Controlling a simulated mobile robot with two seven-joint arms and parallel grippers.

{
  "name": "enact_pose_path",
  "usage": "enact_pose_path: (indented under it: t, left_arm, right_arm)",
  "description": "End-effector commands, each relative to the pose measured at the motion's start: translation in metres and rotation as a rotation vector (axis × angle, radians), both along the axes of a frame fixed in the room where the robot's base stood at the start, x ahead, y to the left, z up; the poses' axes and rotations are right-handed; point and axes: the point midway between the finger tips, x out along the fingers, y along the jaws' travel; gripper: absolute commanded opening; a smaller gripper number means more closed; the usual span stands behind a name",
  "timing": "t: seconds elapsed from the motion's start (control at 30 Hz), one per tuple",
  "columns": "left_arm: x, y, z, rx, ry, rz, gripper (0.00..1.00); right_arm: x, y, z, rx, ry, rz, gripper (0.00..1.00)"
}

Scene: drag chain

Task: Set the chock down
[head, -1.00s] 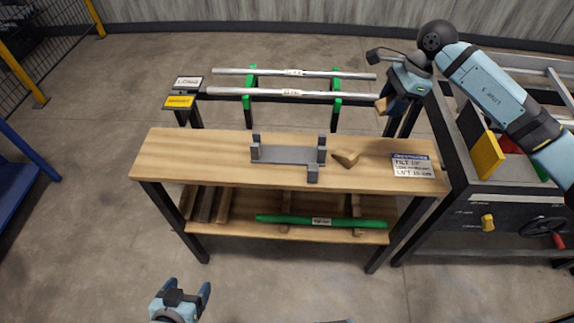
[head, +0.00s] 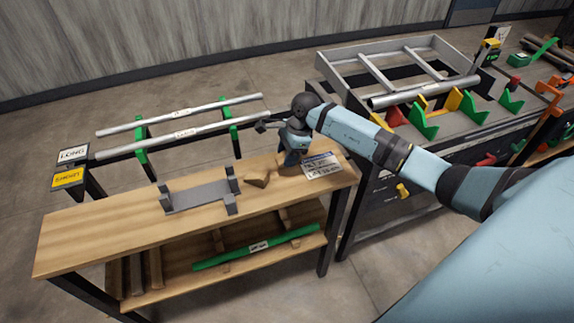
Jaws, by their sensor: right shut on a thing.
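My right gripper (head: 290,160) is low over the right part of the wooden bench top (head: 110,228), beside the printed card. It is shut on a wooden chock, which is mostly hidden by the fingers. I cannot tell whether that chock touches the bench. Another wooden chock (head: 257,179) lies on the bench just left of the gripper. The grey bracket (head: 200,195) with upright ends stands further left. My left gripper is out of view.
A printed card (head: 322,168) lies right of the gripper. Behind the bench, silver tubes (head: 178,134) rest on a rack with green supports. A green tube (head: 258,246) lies on the lower shelf. A machine with a grey frame (head: 345,75) stands right. The bench's left part is clear.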

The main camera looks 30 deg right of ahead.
Motion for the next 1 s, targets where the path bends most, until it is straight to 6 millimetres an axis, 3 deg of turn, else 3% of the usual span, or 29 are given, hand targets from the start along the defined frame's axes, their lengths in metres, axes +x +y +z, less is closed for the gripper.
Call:
enact_pose_path:
  t: [0.17, 0.47, 1.0]
  left_arm:
    - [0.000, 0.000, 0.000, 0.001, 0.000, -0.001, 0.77]
    - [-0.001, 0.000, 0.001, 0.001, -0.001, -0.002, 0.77]
    - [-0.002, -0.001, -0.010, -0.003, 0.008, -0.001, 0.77]
  right_arm:
    - [0.001, 0.000, -0.011, 0.001, -0.001, 0.000, 0.19]
    - [0.001, 0.000, -0.050, 0.001, -0.001, -0.001, 0.19]
    - [0.000, 0.000, -0.061, -0.001, -0.001, 0.000, 0.19]
